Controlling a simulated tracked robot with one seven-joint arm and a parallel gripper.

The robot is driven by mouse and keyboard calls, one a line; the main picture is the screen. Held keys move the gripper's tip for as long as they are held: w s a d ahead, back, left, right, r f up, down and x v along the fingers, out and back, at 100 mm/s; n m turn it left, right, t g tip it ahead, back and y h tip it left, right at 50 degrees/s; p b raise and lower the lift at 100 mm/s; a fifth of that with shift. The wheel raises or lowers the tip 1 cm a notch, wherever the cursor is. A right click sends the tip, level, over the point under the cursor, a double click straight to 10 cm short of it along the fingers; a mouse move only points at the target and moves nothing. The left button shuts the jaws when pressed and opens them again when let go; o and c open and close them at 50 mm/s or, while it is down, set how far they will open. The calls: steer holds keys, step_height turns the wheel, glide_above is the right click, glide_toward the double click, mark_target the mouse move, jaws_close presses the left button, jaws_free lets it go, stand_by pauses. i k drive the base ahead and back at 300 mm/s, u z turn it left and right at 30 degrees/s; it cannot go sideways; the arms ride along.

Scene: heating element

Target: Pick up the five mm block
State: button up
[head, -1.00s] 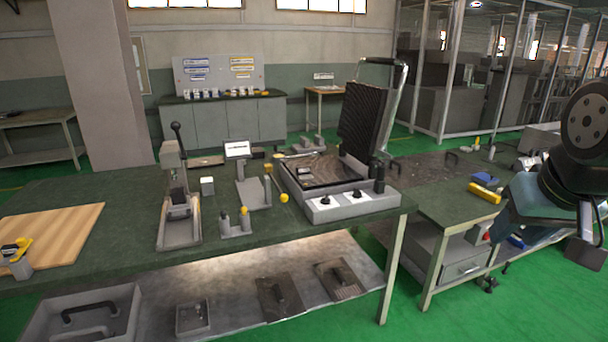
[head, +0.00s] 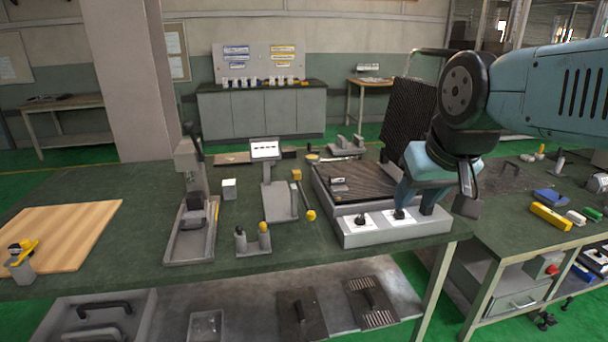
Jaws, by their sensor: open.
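No block carries a size mark that I can read, so I cannot tell which one is the five mm block. A small pale cube (head: 229,189) stands on the green bench between the lever press and the display stand. A small light piece (head: 338,181) lies on the dark plate of the opened heating unit (head: 395,229). My gripper (head: 434,198) is open, at the right side of the heating unit in the picture, well right of the pale cube. Its fingertips are partly unclear against the dark parts behind, and nothing shows between them.
A lever press (head: 190,215), a display stand (head: 266,151) and two short posts (head: 252,239) stand on the bench. A wooden board (head: 62,235) lies at left. A yellow block (head: 551,216) and a blue piece (head: 550,196) lie on the right bench.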

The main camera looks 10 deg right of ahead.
mark_target(337, 182)
steer(key=z, duration=0.2)
steer(key=i, duration=1.2)
steer(key=z, duration=0.65)
